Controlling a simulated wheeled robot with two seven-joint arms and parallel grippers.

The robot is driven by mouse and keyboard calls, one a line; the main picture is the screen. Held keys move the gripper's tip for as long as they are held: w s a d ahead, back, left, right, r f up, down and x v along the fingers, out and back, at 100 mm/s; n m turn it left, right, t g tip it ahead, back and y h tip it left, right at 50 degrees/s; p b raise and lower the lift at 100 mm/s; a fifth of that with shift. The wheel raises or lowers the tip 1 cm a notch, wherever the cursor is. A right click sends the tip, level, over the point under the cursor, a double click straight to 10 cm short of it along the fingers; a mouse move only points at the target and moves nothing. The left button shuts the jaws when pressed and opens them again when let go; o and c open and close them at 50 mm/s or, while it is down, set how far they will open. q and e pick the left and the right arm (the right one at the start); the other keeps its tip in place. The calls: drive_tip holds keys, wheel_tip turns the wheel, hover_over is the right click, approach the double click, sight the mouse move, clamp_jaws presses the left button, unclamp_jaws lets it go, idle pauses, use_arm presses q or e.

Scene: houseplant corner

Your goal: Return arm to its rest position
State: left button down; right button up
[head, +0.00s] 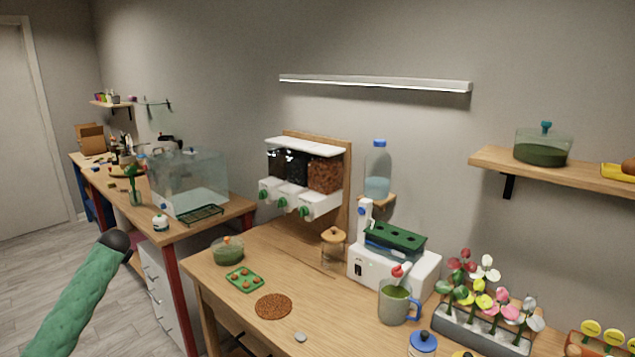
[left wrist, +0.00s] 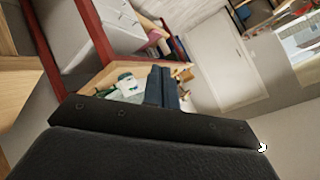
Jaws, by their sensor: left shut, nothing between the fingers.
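My left gripper (left wrist: 161,88) shows in the left wrist view, beyond the dark body of the hand. Its two dark fingers are together with nothing between them. In the left wrist view it points past a tilted wooden surface and touches no object that I can make out. In the head view a green textured arm part of mine with a dark rounded end rises from the lower left, in front of the floor. The left gripper's fingers do not show there. My right gripper is in neither view.
The wooden table (head: 222,281) holds a green tray (head: 245,279), a brown round mat (head: 273,306), a mug (head: 395,306) and a flower planter (head: 480,331). A glass tank (head: 188,183) stands on the bench at left. Open floor (head: 38,262) lies at far left.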

use_arm(q)
drive_tip(key=s+d+f+m+g+h, duration=0.1)
drive_tip(key=s+d+f+h, duration=0.1)
drive_tip(key=s+d+f, duration=0.75)
drive_tip(key=s+d+f+m+g+h, duration=0.1)
drive_tip(key=s+d+f, duration=0.3)
drive_tip(key=d+f, duration=0.95)
drive_tip(key=s+d+f+m+h, duration=0.15)
drive_tip(key=s+d+f, duration=0.6)
drive_tip(key=f, duration=0.75)
drive_tip(key=s+d+f+g+h, duration=0.1)
drive_tip(key=s+d+f, duration=0.3)
drive_tip(key=s+d, duration=0.5)
drive_tip(key=s+d+f+n+g+h, duration=0.1)
drive_tip(key=s+d+f, duration=0.4)
drive_tip(key=s+d, duration=0.5)
drive_tip(key=s+d+f+g+h, duration=0.2)
drive_tip(key=s+d+f, duration=0.3)
drive_tip(key=s+d, duration=0.5)
drive_tip(key=s, duration=0.9)
drive_tip(key=shift+s, duration=0.15)
drive_tip(key=shift+h, duration=0.25)
